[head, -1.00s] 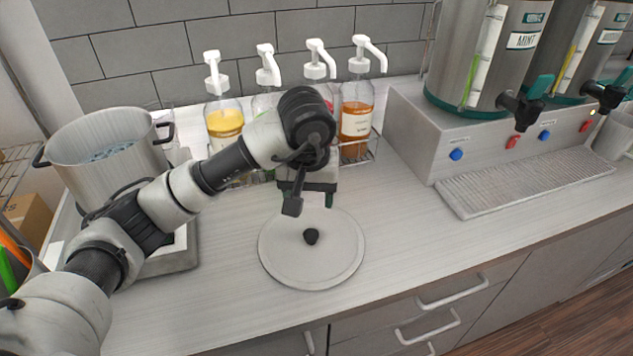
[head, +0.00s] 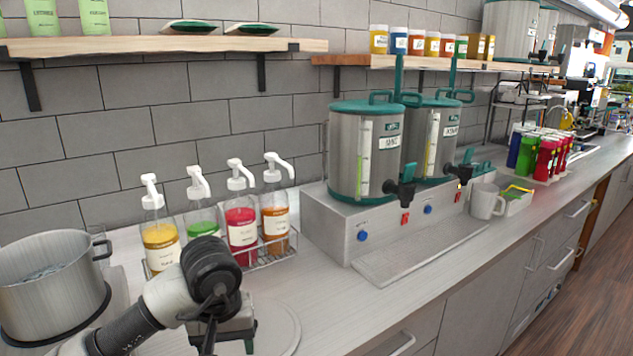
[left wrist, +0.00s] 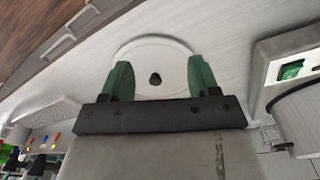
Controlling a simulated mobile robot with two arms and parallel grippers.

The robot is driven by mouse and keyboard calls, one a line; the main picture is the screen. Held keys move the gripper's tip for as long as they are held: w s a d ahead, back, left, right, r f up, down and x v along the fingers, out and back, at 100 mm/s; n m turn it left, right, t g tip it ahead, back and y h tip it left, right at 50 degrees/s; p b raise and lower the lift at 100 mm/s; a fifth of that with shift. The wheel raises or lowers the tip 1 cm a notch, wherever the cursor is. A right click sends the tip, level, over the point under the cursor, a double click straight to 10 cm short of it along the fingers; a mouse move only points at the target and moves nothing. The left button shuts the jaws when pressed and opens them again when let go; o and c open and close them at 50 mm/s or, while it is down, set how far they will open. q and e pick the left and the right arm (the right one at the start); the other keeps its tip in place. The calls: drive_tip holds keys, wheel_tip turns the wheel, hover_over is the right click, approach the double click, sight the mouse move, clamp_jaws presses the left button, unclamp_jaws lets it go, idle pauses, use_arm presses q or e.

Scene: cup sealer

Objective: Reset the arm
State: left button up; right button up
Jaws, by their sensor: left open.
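My left gripper (head: 228,345) shows at the bottom of the head view, in front of the syrup bottles, with its arm coming in from the lower left. In the left wrist view its two green fingers (left wrist: 159,80) are spread apart with nothing between them. Past the fingers, the round white lid (left wrist: 150,47) with a dark knob lies flat on the counter. In the head view only part of the lid (head: 287,325) shows, beside the gripper at the bottom. My right gripper is in neither view.
Pump bottles (head: 241,228) stand in a wire rack behind the gripper. A steel pot (head: 50,285) is at the left. Two drink dispensers (head: 365,150) stand on a base with a drip tray (head: 420,253). A white mug (head: 486,201) is farther right. Shelves run along the wall.

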use_arm(q)
drive_tip(key=s+d+f+n+g+h, duration=0.15)
drive_tip(key=s+d+h, duration=0.25)
drive_tip(key=d+h, duration=0.4)
drive_tip(key=s+d+r+n+h, duration=0.5)
drive_tip(key=d+r+n+h, duration=0.45)
drive_tip(key=h, duration=0.25)
drive_tip(key=w+a+n+t+y, duration=0.2)
drive_tip(key=a+n+t+y, duration=0.4)
drive_tip(key=n+t, duration=0.75)
drive_tip(key=w+a+n+t+y, duration=0.35)
drive_tip(key=a+n+t, duration=0.4)
drive_tip(key=n, duration=1.15)
drive_tip(key=s+a+f+n+g+y, duration=0.3)
drive_tip(key=a+f+n+g+y, duration=0.4)
drive_tip(key=f+n+y, duration=0.65)
drive_tip(key=s+a+f+n+g+h, duration=0.3)
drive_tip(key=s+f+n+g, duration=0.95)
drive_tip(key=s, duration=0.65)
wheel_tip(320, 180, down, 28)
drive_tip(key=m, duration=0.2)
drive_tip(key=s+a+f, duration=0.3)
drive_tip(key=s+f, duration=1.3)
drive_tip(key=shift+s, duration=0.3)
